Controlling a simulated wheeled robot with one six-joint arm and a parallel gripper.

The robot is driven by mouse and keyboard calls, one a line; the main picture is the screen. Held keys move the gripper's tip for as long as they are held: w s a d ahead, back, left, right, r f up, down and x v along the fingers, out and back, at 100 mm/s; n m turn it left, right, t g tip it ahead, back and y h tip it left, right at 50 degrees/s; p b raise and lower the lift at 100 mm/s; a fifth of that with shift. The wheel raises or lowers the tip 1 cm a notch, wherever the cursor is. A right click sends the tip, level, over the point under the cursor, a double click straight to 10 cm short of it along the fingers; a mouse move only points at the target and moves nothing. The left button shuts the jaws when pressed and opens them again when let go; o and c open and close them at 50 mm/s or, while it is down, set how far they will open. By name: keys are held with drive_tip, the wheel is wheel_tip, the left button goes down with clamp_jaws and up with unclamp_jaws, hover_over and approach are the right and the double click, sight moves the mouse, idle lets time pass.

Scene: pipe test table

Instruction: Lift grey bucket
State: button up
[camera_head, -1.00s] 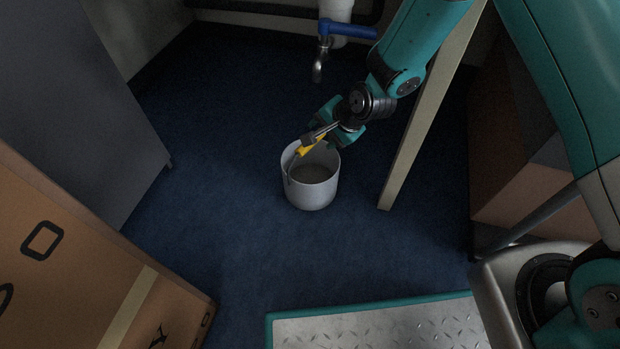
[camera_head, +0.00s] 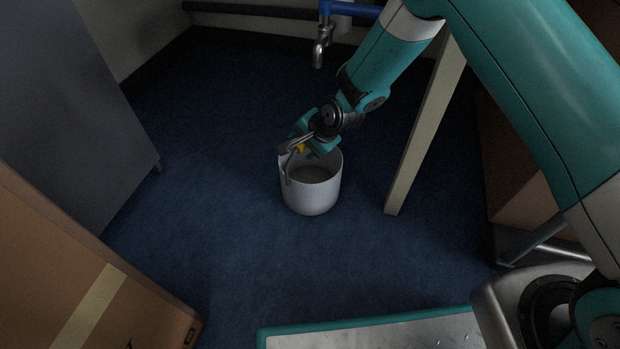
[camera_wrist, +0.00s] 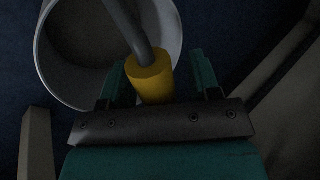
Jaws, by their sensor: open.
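The grey bucket (camera_head: 312,198) stands upright on the dark blue floor in the head view. A thin handle with a yellow grip (camera_head: 300,148) rises above its rim. In the wrist view the bucket (camera_wrist: 50,72) fills the upper left, and the yellow grip (camera_wrist: 151,80) lies between the two teal fingers. My gripper (camera_head: 300,145) is at the bucket's back rim; in the wrist view my gripper (camera_wrist: 155,80) is open, with a finger on each side of the grip. Gaps show beside the grip, wider on the right. Whether a finger touches it I cannot tell.
A pale table leg (camera_head: 425,135) stands close to the right of the bucket. A cardboard box (camera_head: 75,290) and a grey cabinet (camera_head: 70,110) stand at left. Floor in front of the bucket is clear.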

drive_tip(key=shift+r, duration=0.1)
clamp_jaws()
drive_tip(key=shift+r, duration=0.15)
